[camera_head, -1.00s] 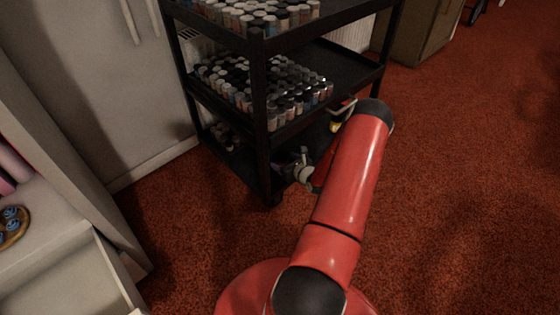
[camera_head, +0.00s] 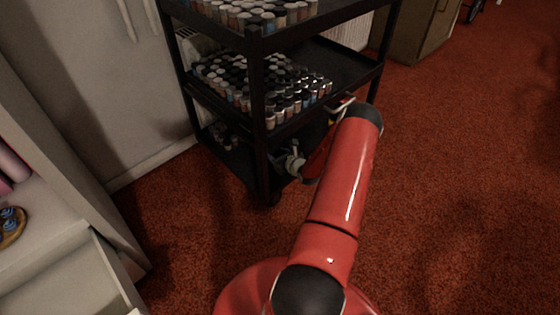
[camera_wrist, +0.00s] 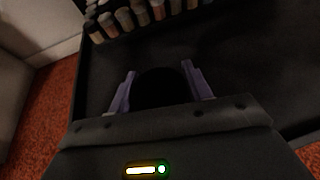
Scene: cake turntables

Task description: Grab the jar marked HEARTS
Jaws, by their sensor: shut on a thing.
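In the wrist view, my gripper (camera_wrist: 159,70) has its two purple fingers on either side of a jar's round black lid (camera_wrist: 161,89) and is shut on it. The jar's body and label are hidden below the lid, so I cannot read whether it says HEARTS. In the head view, my gripper (camera_head: 291,160) is at the bottom shelf of the black cart, partly hidden by my arm. The jar cannot be made out there.
Several jars (camera_wrist: 135,16) stand in rows farther back on the bottom shelf (camera_wrist: 235,65). The middle shelf (camera_head: 345,64) and top shelf also hold many jars. A cart post (camera_head: 262,120) stands just left of my gripper. Red carpet (camera_head: 460,180) is clear at the right.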

